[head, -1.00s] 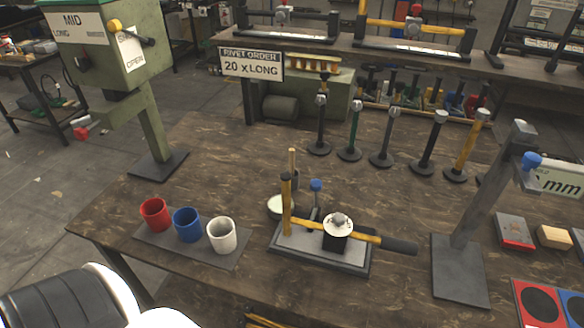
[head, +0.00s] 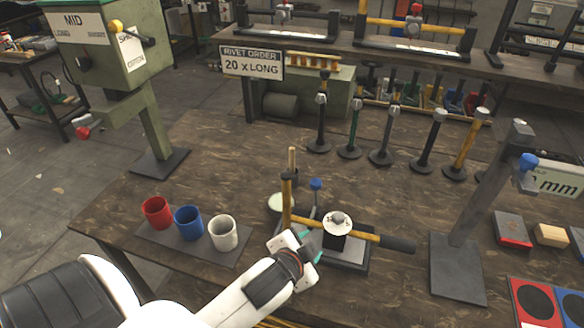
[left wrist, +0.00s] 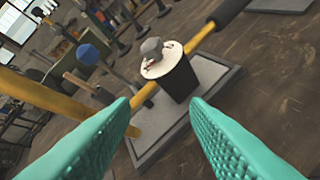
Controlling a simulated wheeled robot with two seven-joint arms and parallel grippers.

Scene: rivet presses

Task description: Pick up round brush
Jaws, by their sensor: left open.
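A light wooden handle (head: 292,160) stands upright behind the small press, beside a pale round dish (head: 281,203). It may be the round brush, but its lower end is hidden and I cannot tell for sure. My left gripper (head: 308,246) is in front of the press, nearer to me than the handle. In the left wrist view its two teal fingers (left wrist: 165,125) are spread and empty, with the press beyond them. A wooden stick (left wrist: 90,86) also shows there past the blue knob. My right gripper is in neither view.
The small press (head: 352,262), with yellow bars and a blue knob (head: 316,184), stands close to my left gripper. Red, blue and white cups (head: 224,233) stand on a mat at left. A grey post stand (head: 458,265) is at right. Several upright tools line the back.

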